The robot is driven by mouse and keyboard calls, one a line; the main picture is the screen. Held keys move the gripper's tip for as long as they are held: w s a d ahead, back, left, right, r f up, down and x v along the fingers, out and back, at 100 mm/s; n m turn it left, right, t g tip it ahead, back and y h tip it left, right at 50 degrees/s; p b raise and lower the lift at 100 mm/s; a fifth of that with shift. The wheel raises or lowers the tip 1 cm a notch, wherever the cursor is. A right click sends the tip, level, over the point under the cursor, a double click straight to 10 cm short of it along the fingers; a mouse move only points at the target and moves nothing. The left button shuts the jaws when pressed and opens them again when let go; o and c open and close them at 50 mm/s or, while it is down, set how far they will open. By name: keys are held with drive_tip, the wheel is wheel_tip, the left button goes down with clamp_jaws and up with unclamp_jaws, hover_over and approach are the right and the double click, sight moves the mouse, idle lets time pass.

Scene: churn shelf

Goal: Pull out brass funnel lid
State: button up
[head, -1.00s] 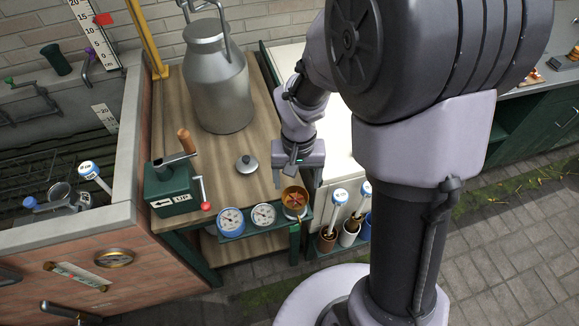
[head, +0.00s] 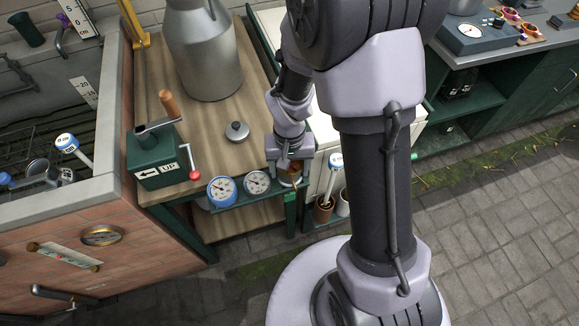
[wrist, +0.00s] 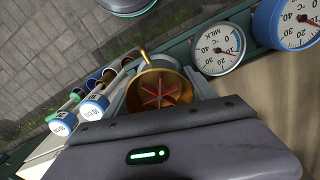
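The brass funnel lid (wrist: 158,88) is a round brass cup with a red cross-shaped piece inside and a small spout at its rim, in the upper middle of the wrist view. In the head view it (head: 291,180) sits at the right end of the green gauge rail and is mostly hidden by my gripper (head: 289,172). My gripper (wrist: 160,95) is over the funnel lid, with one finger on each side of it. Whether the fingers touch its rim or stand clear of it, I cannot tell.
Two dial gauges, one white (head: 257,182) and one blue-rimmed (head: 222,191), stand left of the funnel lid. Pots with blue-topped thermometers (wrist: 92,108) are close on its other side. A small grey lid (head: 237,131) and a milk churn (head: 204,60) stand on the wooden top.

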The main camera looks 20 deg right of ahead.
sight(290, 167)
drive_tip(key=c, duration=0.7)
drive_tip(key=shift+o, duration=0.2)
wheel_tip(290, 167, up, 6)
drive_tip(key=p, duration=0.9)
drive_tip(key=shift+f, duration=0.25)
drive_tip(key=shift+r+p, duration=0.2)
drive_tip(key=shift+p, duration=0.95)
drive_tip(key=shift+r, duration=0.1)
wheel_tip(290, 167, up, 12)
drive_tip(key=p, duration=1.1)
